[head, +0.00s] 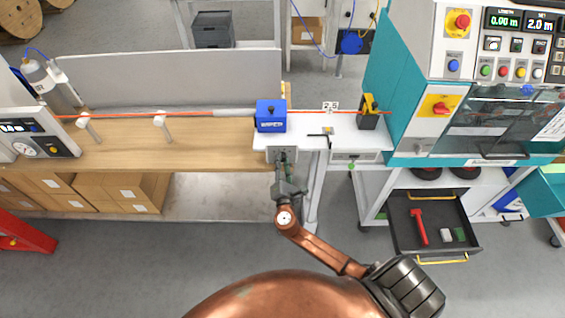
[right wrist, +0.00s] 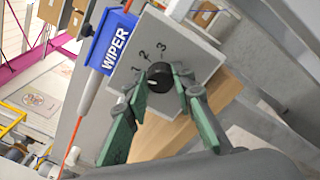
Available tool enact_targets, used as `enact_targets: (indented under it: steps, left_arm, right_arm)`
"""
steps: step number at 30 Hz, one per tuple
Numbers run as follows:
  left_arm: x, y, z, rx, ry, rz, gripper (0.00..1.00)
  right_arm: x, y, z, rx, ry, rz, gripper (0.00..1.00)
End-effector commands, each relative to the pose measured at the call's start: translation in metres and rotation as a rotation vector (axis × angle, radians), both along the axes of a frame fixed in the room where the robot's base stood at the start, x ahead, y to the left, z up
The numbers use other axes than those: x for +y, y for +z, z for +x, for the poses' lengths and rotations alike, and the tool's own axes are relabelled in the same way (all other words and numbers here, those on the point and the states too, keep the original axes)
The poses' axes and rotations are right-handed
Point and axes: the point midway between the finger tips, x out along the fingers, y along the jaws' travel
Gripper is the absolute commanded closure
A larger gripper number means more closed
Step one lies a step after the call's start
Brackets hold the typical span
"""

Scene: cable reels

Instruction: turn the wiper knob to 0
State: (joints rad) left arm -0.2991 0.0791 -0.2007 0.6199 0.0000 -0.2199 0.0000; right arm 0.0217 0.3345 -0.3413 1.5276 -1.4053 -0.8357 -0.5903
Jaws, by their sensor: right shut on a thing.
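The blue wiper box (head: 270,117) sits on the white bench top, on the line of the orange cable. Below it, a grey plate (head: 272,156) on the bench front carries the wiper knob; my gripper mostly covers the knob in the head view. In the right wrist view the wiper knob (right wrist: 159,79) is black and round, with 1, 2 and 3 printed around it. The 0 is not visible, and I cannot clearly read the pointer. My right gripper (head: 282,165) is shut on the knob, one green finger on each side. My left gripper is not in view.
The orange cable (head: 200,113) runs along the bench. An open drawer (head: 400,221) with a red hammer-like tool juts out at right. The teal machine (head: 403,85) stands at right. The floor before the bench is clear apart from my arm.

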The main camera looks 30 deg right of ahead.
Motion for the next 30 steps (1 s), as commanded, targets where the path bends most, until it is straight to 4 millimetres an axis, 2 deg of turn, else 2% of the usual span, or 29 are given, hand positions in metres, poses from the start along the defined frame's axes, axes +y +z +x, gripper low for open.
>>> enact_targets:
  steps: [8,21,30]
  left_arm:
    - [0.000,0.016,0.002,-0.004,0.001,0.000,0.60]
    - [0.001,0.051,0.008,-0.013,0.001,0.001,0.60]
    - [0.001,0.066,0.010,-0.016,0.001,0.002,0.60]
  right_arm:
    - [0.000,0.003,0.000,0.066,-0.001,-0.105,1.00]
    - [0.001,0.005,0.001,0.246,-0.001,-0.401,1.00]
    - [0.002,0.003,0.001,0.333,0.000,-0.543,1.00]
